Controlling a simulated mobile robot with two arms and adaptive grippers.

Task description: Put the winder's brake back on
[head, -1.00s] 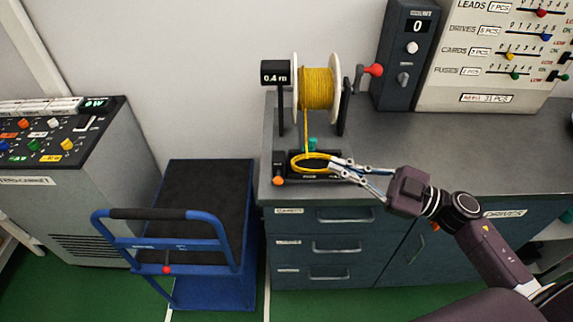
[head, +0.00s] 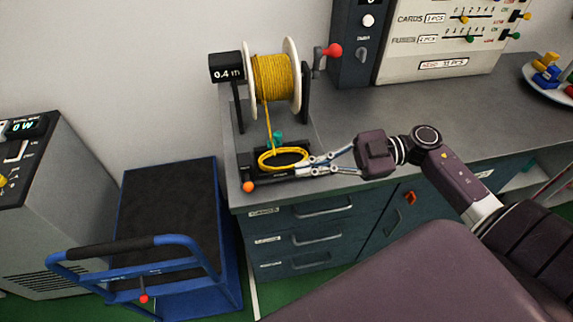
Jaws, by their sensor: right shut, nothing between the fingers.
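The winder on the bench has a white-flanged spool (head: 273,78) wound with yellow cable, and a crank with a red knob (head: 335,50). Its black display (head: 227,68) reads 0.4 m. A cable strand runs down to a yellow coil (head: 283,158) on the dark base. A green knob (head: 277,139) stands behind the coil, and an orange knob (head: 249,187) is at the base's front left corner. I cannot tell which part is the brake. My right gripper (head: 308,167) is shut and empty, its fingertips at the coil's right side. My left gripper is not in view.
A blue cart (head: 165,200) with a dark top stands left of the bench. A grey control panel (head: 435,40) and a dark box stand at the back. A tray with coloured parts (head: 550,80) is at the far right. The bench top (head: 430,100) between is mostly clear.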

